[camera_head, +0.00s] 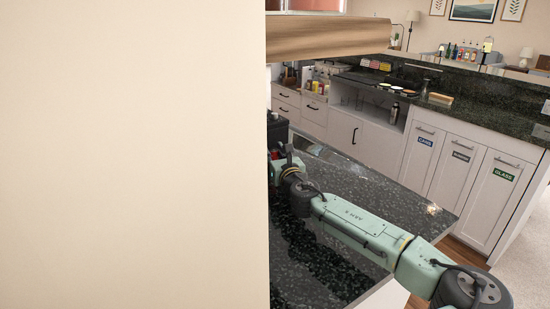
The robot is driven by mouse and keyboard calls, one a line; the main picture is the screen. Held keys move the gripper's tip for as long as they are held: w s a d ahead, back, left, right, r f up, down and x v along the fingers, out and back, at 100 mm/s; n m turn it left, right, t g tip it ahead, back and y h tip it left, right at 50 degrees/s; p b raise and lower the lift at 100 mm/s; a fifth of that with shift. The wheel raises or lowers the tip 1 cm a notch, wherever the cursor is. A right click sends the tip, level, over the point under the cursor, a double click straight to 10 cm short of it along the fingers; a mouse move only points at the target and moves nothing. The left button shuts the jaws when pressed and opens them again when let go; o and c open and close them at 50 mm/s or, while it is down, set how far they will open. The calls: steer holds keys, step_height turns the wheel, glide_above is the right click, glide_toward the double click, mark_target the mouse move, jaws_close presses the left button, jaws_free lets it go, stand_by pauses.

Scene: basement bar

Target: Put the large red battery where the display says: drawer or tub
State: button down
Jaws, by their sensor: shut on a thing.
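A pale wall-like surface fills the left half of the view and cuts off the far end of my arm. The arm reaches left over a dark speckled counter (340,182), and its end runs behind that surface's edge. My gripper's fingers are hidden, so what they hold does not show. A small red patch (275,155) shows at the edge, beside a dark box-like thing (277,130); I cannot tell if it is the large red battery. No readable display, drawer marked for the task, or tub shows.
A wooden beam-like edge (325,36) crosses the upper middle. Behind the counter stand white cabinets with drawers (314,110) and panels labelled CANS (425,142) and GLASS (503,176). A small pale object (433,209) sits at the counter's right corner. Wooden floor lies beyond.

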steer(key=shift+f, duration=1)
steer(key=shift+f, duration=0.1)
steer(key=c, duration=1.6)
jaws_free()
steer(key=shift+o, duration=0.2)
